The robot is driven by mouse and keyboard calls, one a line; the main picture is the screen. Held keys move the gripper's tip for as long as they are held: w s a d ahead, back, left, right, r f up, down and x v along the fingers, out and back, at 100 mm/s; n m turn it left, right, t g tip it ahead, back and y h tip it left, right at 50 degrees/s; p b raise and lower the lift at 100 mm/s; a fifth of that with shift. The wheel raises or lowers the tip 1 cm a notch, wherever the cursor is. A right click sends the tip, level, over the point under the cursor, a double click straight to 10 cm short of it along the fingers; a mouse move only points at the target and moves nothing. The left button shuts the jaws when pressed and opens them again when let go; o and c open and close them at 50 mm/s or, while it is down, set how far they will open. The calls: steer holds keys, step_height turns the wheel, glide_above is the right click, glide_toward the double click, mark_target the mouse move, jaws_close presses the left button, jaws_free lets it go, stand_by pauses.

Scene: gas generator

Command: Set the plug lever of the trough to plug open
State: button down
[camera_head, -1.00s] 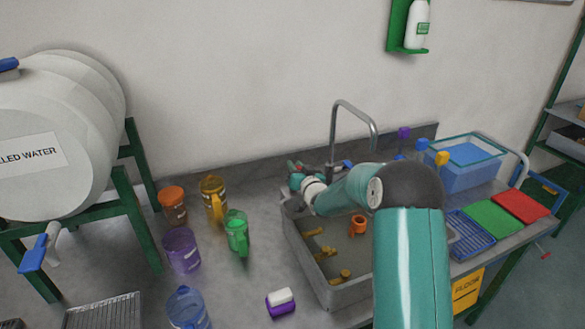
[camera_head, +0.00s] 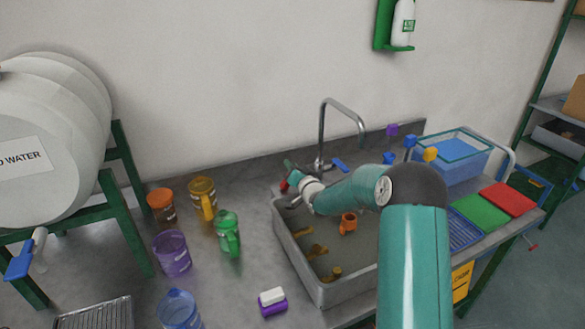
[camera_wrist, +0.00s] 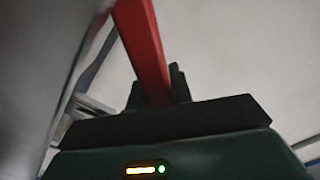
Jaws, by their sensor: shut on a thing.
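The trough (camera_head: 297,271) is a grey metal basin set in the bench, holding murky water and several orange-brown pieces. My gripper (camera_head: 287,179) is at its back left corner in the head view, with my arm reaching in from the right. A small red part (camera_head: 284,186), apparently the plug lever, shows beside the gripper. In the wrist view, a long red bar (camera_wrist: 143,42) runs down between the dark fingers of my gripper (camera_wrist: 158,90), which is shut on it. The lever's pivot and the plug are hidden, so I cannot read the setting.
A tall curved tap (camera_head: 345,106) with a blue handle stands behind the trough. Mugs and jugs, including a green one (camera_head: 228,234), stand to the left. A purple-and-white sponge (camera_head: 272,302) lies in front. A blue tank (camera_head: 455,160) and coloured trays (camera_head: 485,215) are to the right.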

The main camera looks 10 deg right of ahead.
steer(key=c, duration=1.2)
jaws_free()
steer(key=shift+c, duration=0.2)
steer(key=s+d, duration=0.2)
steer(key=s, duration=1.1)
steer(key=shift+s+d, duration=0.25)
steer(key=shift+d, duration=0.1)
